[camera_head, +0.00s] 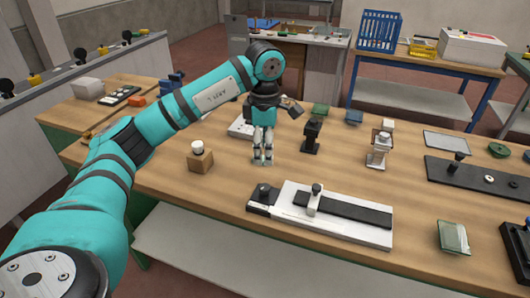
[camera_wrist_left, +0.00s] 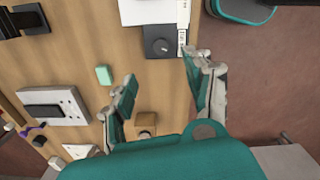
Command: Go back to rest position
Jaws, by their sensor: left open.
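My left gripper (camera_head: 263,157) points down over the middle left of the wooden workbench (camera_head: 225,205) in the head view. In the left wrist view its two fingers (camera_wrist_left: 163,88) are spread apart, with nothing between them but bare bench top. A small light green block (camera_wrist_left: 104,75) lies on the bench beside the gripper in the wrist view. A wooden block with a white knob (camera_head: 200,158) stands left of the gripper in the head view. My right gripper shows in neither view.
A white fixture with a black strip (camera_head: 325,215) lies in front of the gripper. Black stands (camera_head: 311,138), a metal device (camera_head: 379,150) and a glass stack (camera_head: 453,237) stand to the right. The front left bench top is clear.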

